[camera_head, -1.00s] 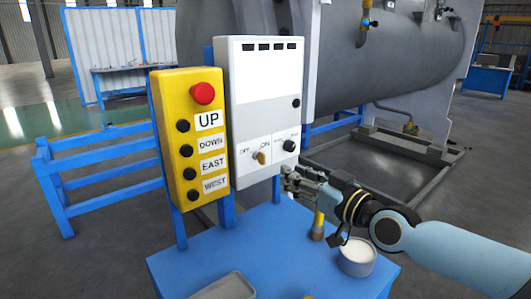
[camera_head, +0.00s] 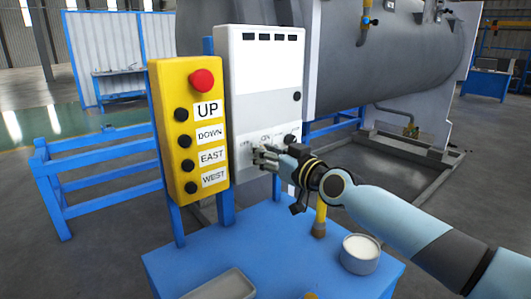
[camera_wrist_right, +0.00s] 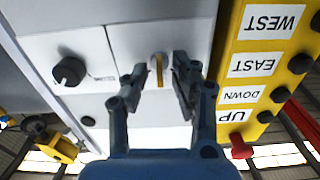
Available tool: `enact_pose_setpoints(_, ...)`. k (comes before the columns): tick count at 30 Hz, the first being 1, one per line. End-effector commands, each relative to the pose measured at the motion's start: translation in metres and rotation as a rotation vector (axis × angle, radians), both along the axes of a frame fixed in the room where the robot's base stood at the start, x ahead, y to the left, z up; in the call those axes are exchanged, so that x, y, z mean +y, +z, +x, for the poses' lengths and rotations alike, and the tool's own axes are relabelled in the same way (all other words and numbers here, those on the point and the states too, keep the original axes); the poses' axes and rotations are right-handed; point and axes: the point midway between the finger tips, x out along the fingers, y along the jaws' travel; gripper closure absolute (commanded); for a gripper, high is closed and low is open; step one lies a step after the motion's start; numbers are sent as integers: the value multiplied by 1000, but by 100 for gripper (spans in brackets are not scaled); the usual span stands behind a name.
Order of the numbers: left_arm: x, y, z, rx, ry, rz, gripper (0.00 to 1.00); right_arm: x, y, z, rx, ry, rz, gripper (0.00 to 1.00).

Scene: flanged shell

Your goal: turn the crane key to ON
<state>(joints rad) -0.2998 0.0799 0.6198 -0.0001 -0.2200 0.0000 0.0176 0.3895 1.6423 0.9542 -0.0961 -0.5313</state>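The crane key (camera_wrist_right: 159,72) is a small yellow key in a round switch on the white control box (camera_head: 262,90). In the right wrist view, which shows the panel upside down, it stands between my right gripper's two fingers (camera_wrist_right: 159,80). The fingers are apart, one on each side, with a visible gap to the key. In the head view my right gripper (camera_head: 262,158) is in front of the switch and largely hides the key. The OFF and ON labels show just above the fingers. My left gripper is not in view.
A black knob (camera_wrist_right: 69,71) sits beside the key switch. The yellow pendant (camera_head: 185,130) with a red button (camera_head: 202,80) stands on the other side. Below are a blue table (camera_head: 260,250), a grey tray (camera_head: 225,287), a white-topped tin (camera_head: 360,254) and a yellow-handled tool (camera_head: 320,218).

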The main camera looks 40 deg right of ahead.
Motion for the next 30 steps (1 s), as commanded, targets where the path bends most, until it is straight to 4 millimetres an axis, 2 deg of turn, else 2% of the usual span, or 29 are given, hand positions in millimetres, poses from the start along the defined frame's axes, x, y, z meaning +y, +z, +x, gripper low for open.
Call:
enact_pose_setpoints(1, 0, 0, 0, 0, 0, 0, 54, 0, 0, 0, 0, 0, 0, 82)
enact_pose_setpoints(5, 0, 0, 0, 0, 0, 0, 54, 0, 0, 0, 0, 0, 0, 99)
enact_pose_setpoints(6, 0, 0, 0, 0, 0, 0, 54, 0, 0, 0, 0, 0, -1, 100)
enact_pose_setpoints(19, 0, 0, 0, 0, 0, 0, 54, 0, 0, 0, 1, 0, 27, 100)
enact_pose_setpoints(30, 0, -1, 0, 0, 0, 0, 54, -1, 0, 0, 19, 0, 256, 100)
